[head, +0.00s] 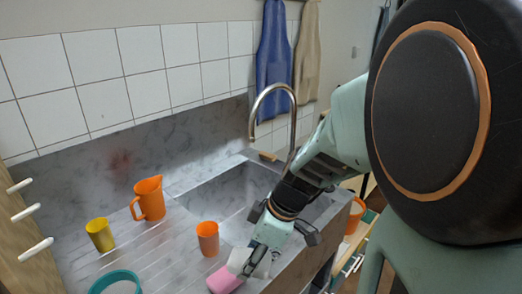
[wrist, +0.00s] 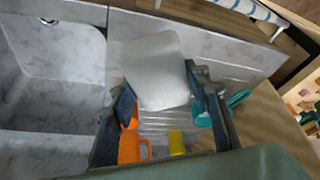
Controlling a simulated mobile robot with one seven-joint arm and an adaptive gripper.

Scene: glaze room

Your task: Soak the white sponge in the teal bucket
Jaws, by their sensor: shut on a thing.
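My gripper (head: 250,264) is shut on the white sponge (wrist: 155,70), a flat pale block between my two fingers in the wrist view. In the head view the white sponge (head: 236,261) shows partly behind my fingers, near the front edge of the sink counter. The teal bucket (head: 116,275) stands at the lower left of the head view, cut off by the frame, apart from my gripper. Its inside is not clearly seen. A teal rim (wrist: 237,98) shows beside my right finger in the wrist view.
A pink sponge (head: 224,282) lies just left of my gripper. An orange cup (head: 208,240), orange jug (head: 150,199) and yellow cup (head: 100,235) stand on the ribbed drainboard. The sink basin (head: 222,192) and tall tap (head: 293,115) lie behind.

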